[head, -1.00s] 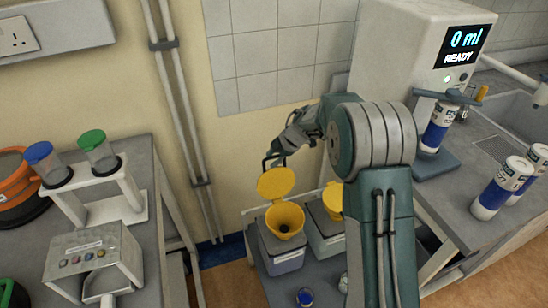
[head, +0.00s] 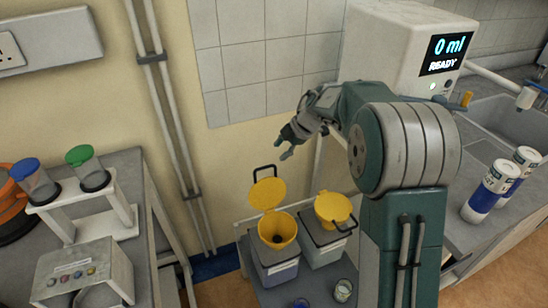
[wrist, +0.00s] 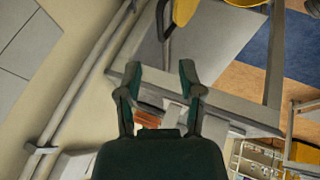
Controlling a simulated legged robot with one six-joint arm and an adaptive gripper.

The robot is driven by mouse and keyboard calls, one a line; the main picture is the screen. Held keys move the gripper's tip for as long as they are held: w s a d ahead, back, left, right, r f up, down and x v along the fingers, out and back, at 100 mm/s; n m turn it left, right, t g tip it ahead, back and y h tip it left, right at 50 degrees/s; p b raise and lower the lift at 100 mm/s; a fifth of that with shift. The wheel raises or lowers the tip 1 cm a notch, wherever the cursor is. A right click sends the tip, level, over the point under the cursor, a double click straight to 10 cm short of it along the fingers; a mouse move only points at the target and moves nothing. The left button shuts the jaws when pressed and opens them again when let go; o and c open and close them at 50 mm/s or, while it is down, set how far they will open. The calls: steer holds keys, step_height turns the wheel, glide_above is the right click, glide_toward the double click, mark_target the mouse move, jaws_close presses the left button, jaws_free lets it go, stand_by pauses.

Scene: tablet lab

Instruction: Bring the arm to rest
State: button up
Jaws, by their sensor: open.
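A dispenser (head: 400,50) reading "0 ml READY" stands on the right bench near my arm. Bottles (head: 492,190) stand by the sink. On the left bench are a white rack (head: 80,205) with blue- and green-capped cups and a grey box (head: 85,272). Pipes (head: 165,110) run up the wall.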

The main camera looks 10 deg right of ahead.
steer(key=shift+s+d+r, duration=0.1)
steer(key=shift+d+r, duration=0.1)
steer(key=shift+r, duration=0.2)
